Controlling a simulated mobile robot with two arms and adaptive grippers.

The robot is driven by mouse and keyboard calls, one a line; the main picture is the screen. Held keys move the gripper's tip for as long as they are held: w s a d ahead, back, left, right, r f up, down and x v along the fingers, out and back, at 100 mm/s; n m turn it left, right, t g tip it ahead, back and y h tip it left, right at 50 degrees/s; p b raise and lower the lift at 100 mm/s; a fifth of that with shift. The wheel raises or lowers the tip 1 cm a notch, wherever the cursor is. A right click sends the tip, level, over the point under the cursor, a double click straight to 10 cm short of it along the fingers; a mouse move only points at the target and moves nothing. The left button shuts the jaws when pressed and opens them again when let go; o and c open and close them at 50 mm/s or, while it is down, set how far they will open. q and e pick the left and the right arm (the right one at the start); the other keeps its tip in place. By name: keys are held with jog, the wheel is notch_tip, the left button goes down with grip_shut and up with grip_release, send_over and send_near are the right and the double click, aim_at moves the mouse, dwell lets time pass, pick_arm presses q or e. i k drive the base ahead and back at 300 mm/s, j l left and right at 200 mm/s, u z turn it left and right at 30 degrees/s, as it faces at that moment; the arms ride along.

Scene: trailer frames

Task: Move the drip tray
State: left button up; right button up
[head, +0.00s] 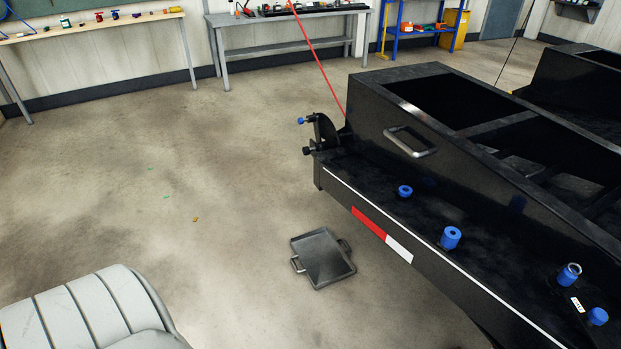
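The drip tray (321,257) is a dark metal, shallow square pan with a raised rim. It lies flat on the concrete floor, just left of the trailer frame's side. It has one handle at its left edge and one at its right edge. It looks empty. Neither of my grippers shows in the head view, so their state cannot be seen.
The black trailer frame (419,89) fills the right side, with blue cylindrical parts (451,238) on its ledge. A grey ribbed cover (85,312) is at the lower left. Workbenches (285,17) stand along the back wall. The floor left of the tray is mostly clear.

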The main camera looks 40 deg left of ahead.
aim_at(323, 259)
jog(key=u, duration=1.2)
jog(key=i+j+z, duration=0.15)
jog(key=z, duration=0.3)
jog(key=i+j+z, duration=0.1)
jog(key=j+z, duration=0.25)
jog(key=z, duration=0.15)
jog(key=j+z, duration=0.25)
jog(key=z, duration=0.2)
